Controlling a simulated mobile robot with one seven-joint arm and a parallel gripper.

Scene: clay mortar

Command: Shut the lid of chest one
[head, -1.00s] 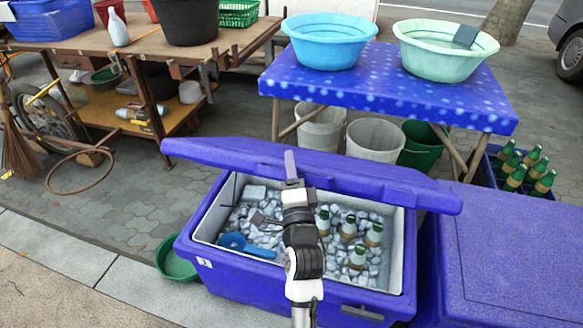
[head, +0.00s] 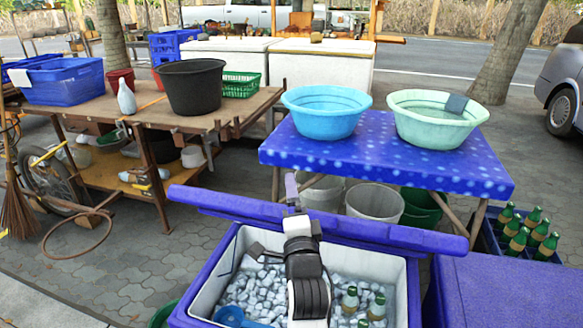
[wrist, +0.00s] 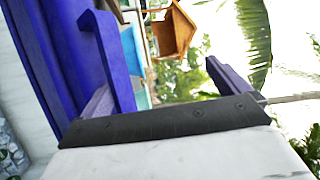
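Chest one is a blue cooler (head: 212,268) with a pale inner wall, low in the head view, holding ice and green bottles. Its blue lid (head: 410,238) is raised and tilted over the far side; it also shows at the left of the wrist view (wrist: 62,55). My gripper (head: 291,187) reaches across the open chest, its tip showing above the lid's upper edge.
A blue-covered table (head: 380,160) with two basins stands close behind the lid. Another blue chest (head: 510,290) is close on the right, with a bottle crate (head: 490,243) behind it. A wooden workbench (head: 150,115) stands at the left. Paving (head: 130,255) is open left of the chest.

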